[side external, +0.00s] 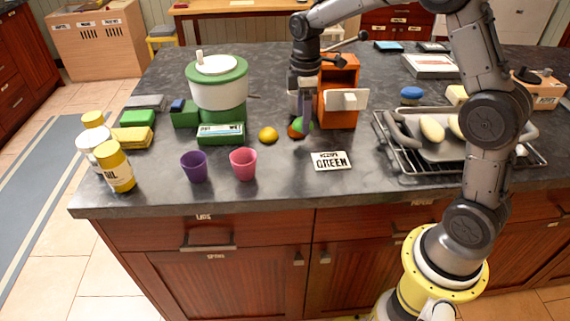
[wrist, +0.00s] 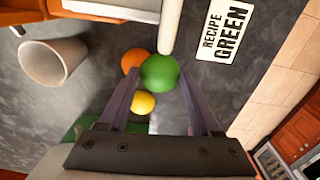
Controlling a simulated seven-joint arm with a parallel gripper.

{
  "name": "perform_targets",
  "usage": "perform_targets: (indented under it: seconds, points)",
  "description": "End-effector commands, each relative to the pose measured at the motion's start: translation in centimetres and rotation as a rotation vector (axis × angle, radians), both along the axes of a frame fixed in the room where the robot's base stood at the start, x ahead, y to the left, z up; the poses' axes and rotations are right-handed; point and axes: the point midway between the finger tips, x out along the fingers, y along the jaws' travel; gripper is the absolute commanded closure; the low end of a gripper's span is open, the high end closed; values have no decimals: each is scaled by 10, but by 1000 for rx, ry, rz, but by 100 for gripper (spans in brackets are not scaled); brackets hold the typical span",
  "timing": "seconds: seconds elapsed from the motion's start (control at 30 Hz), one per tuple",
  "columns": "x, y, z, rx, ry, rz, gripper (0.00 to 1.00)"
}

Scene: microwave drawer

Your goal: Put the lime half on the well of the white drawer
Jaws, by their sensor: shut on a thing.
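My gripper (side external: 303,118) points down over the worktop, left of the orange microwave-like box. It is shut on the green lime half (side external: 307,125), which also shows round and green between the fingers in the wrist view (wrist: 160,72). Its cut face is not visible. The white drawer (side external: 347,99) juts from the front of the orange box (side external: 340,72), to the right of my gripper.
An orange fruit (side external: 296,132) lies just beside the lime, and a lemon (side external: 268,135) further left. A pale cup (wrist: 55,62) stands behind. A "recipe green" card (side external: 331,161) lies in front. Purple (side external: 196,167) and pink (side external: 243,164) cups stand front left; a rack (side external: 383,140) is right.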

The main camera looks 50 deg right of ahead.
Motion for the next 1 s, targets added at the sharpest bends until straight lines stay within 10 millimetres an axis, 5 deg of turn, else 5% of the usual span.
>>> perform_targets:
  seconds: [0.3, 0.73, 0.87, 1.0]
  points:
    - [30, -8, 2, 0, -1, -447, 90]
    - [31, -8, 8, 0, -4, -564, 90]
    - [32, -8, 36, 1, -9, -563, 90]
    - [32, -8, 92, 2, -13, -562, 90]
